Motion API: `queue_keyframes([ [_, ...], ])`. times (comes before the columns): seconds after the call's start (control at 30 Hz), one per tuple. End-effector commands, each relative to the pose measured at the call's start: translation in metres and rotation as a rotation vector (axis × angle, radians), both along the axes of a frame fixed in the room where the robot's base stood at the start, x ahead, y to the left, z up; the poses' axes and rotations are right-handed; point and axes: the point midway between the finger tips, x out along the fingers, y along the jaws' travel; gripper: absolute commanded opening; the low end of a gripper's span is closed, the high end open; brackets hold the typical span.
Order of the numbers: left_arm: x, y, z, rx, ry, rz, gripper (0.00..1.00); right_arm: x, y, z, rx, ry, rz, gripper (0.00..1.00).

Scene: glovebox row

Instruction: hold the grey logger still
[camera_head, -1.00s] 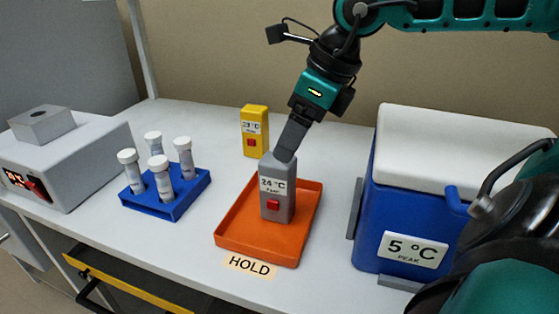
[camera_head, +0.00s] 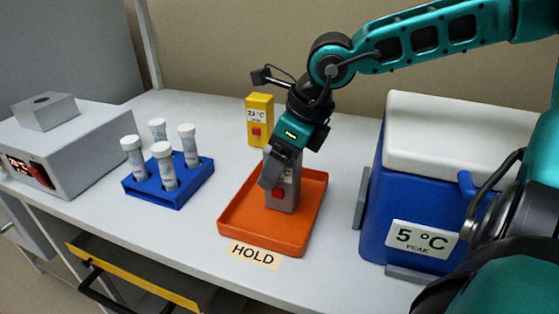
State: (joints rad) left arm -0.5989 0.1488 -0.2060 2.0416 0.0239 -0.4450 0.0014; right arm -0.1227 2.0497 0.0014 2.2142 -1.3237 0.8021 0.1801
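The grey logger (camera_head: 287,198) stands upright in the orange tray (camera_head: 240,233), which has a HOLD label (camera_head: 252,255) at its front edge. Its red button (camera_head: 279,195) shows on the front face. My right gripper (camera_head: 270,178) comes down from above, with its dark fingers in front of the logger's upper left part, the tip close to the button. The fingers hide the logger's display. I cannot tell whether they touch the logger, nor whether they are open or shut. My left gripper is out of view.
A yellow logger (camera_head: 260,112) reading 23 °C stands behind the tray. A blue rack (camera_head: 158,196) with several capped tubes is to the left, near a grey device (camera_head: 70,145). A blue cooler (camera_head: 410,205) with a white lid stands close on the right.

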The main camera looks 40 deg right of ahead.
Motion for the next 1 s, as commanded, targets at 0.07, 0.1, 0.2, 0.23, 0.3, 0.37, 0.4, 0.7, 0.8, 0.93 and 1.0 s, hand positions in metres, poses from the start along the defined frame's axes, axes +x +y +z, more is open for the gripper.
queue_keyframes([
  [0.07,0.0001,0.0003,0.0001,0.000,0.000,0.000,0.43,0.0001,0.0000,0.0003,0.000,0.000,0.000,0.79],
  [0.1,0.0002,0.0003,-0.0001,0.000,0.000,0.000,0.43,0.0001,0.0000,0.0003,0.000,0.000,0.000,0.79],
  [0.2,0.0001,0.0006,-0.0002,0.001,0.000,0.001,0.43,0.0000,-0.0001,0.0003,0.000,0.000,0.000,0.74],
  [0.23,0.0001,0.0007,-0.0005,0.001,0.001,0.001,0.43,0.0000,-0.0001,0.0003,0.000,0.000,0.000,0.71],
  [0.3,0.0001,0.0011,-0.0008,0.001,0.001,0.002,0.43,0.0000,-0.0001,0.0003,0.000,0.000,0.000,0.64],
  [0.37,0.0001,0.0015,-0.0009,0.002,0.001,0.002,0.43,0.0000,-0.0001,0.0003,0.000,0.000,0.000,0.59],
  [0.4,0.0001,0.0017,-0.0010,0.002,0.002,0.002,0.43,-0.0001,-0.0001,0.0003,0.000,0.000,0.000,0.55],
  [0.7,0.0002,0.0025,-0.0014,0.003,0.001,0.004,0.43,-0.0001,-0.0001,0.0003,0.000,0.000,0.000,0.26],
  [0.8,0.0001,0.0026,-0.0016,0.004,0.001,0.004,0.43,-0.0001,-0.0001,0.0003,0.000,0.000,0.000,0.19],
  [0.93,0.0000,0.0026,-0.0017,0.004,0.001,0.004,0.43,-0.0001,-0.0001,0.0003,0.000,0.000,0.000,0.19],
  [1.0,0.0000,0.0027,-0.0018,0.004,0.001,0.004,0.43,-0.0001,-0.0001,0.0003,0.000,0.000,0.000,0.19],
])
